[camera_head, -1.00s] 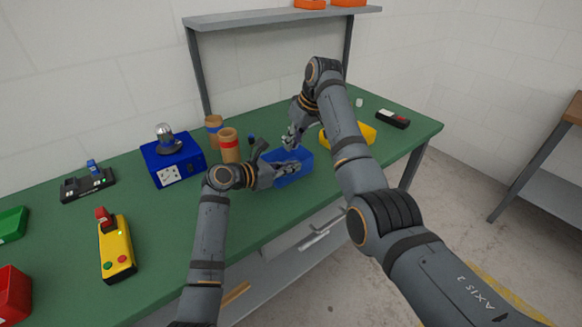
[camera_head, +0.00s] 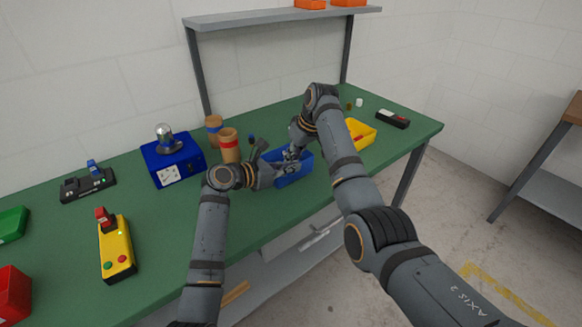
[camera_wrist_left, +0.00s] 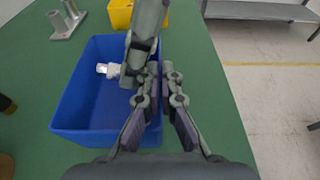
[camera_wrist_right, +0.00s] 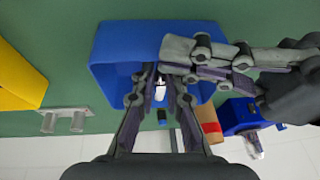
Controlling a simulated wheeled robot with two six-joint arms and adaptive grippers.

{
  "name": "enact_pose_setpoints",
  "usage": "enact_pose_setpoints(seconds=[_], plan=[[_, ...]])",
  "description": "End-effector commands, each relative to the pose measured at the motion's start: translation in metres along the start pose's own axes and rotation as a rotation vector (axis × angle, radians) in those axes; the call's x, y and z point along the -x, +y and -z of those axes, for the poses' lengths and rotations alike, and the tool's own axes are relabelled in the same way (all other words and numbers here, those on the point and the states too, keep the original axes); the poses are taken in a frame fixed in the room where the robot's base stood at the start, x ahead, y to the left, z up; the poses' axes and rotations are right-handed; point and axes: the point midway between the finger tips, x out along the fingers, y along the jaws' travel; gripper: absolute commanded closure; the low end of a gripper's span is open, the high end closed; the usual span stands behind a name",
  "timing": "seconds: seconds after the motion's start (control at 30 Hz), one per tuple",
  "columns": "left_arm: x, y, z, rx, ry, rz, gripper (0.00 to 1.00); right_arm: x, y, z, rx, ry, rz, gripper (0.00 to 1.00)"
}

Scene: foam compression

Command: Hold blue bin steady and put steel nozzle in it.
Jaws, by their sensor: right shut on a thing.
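The blue bin (camera_head: 292,178) is an open box near the front edge of the green table, and it shows in the left wrist view (camera_wrist_left: 84,130). My left gripper (camera_wrist_left: 161,75) is closed around the bin's side wall, one finger inside and one outside. My right gripper (camera_wrist_right: 160,78) is over the bin's opening, close to the left one, shut on the small pale steel nozzle (camera_wrist_right: 160,90). The nozzle also shows in the left wrist view (camera_wrist_left: 108,69), inside the bin's outline. Its gap to the bin floor cannot be told.
A yellow bin (camera_head: 360,134) stands behind and right of the blue bin. A grey metal bracket with two posts (camera_wrist_left: 67,21) lies near it. Brown cylinders (camera_head: 230,150) and a blue box with a lamp (camera_head: 172,163) are to the left.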

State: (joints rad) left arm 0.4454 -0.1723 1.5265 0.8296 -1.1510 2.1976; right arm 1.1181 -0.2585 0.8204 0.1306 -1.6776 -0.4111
Motion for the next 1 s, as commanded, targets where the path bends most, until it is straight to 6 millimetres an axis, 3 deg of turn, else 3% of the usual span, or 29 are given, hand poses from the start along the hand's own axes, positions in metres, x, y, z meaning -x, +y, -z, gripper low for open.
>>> enact_pose_setpoints(seconds=[0.1,0.13,0.3,0.67,0.77,1.0], plan=[[0.0,0.0,0.0,0.0,0.0,0.0,1.0,0.0,0.0,0.0,0.0,0.0,0.0,1.0],[0.0,0.0,0.0,0.0,0.0,0.0,1.0,0.0,0.0,0.0,0.0,0.0,0.0,0.84],[0.0,0.0,0.0,0.0,0.0,0.0,1.0,0.0,0.0,0.0,0.0,-0.001,0.001,0.62],[0.0,0.001,0.0,-0.001,0.0,-0.002,1.0,0.001,-0.001,0.0,0.0,-0.002,0.002,0.62],[0.0,0.001,0.0,-0.001,0.0,-0.003,1.0,0.011,0.0,0.0,0.0,-0.001,0.001,0.62],[0.0,0.001,0.0,-0.001,0.001,-0.003,1.0,0.053,0.0,0.001,0.0,0.002,-0.001,0.62]])
